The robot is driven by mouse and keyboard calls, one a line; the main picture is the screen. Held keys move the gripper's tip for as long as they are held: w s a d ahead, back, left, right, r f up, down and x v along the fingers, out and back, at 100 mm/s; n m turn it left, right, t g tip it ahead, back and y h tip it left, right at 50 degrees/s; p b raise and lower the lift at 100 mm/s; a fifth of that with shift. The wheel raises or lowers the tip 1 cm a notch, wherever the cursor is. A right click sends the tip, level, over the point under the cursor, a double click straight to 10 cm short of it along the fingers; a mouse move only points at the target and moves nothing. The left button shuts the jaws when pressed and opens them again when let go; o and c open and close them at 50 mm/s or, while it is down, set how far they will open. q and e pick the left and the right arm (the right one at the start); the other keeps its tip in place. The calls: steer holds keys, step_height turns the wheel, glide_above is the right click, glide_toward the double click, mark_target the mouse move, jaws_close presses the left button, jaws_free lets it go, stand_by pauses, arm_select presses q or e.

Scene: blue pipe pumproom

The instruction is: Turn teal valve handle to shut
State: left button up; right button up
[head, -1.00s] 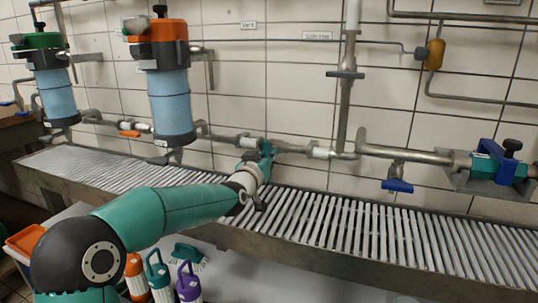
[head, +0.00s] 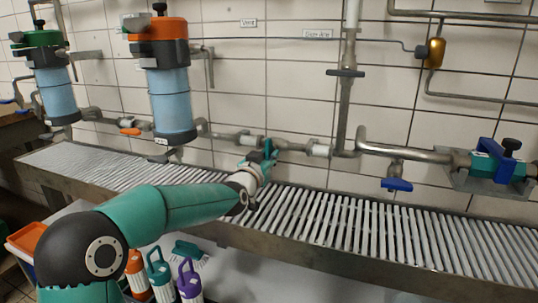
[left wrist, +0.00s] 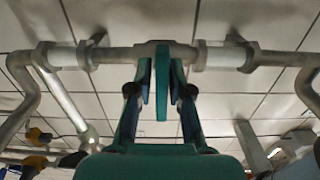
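The teal valve handle (head: 268,150) is on the horizontal pipe along the tiled wall, partly hidden by my left gripper in the head view. In the left wrist view the handle (left wrist: 162,82) is a narrow upright plate in front of the pipe's valve body. My left gripper (head: 262,163) is at the handle. In the left wrist view its two fingers (left wrist: 161,88) stand on either side of the handle, with a small gap on the left. The right finger is very close to it; I cannot tell whether it touches. My right gripper is out of view.
A slatted metal grating (head: 330,225) runs below the pipe. Two blue filter housings (head: 171,100) hang at the left. A blue-handled valve (head: 397,184) and a clamped teal part (head: 490,166) are at the right. Bottles (head: 160,275) and a brush stand below the arm.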

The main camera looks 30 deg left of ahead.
arm_select(q)
steer(key=shift+o, duration=1.1)
steer(key=shift+r, duration=0.2)
steer(key=v, duration=1.2)
steer(key=shift+f, duration=0.2)
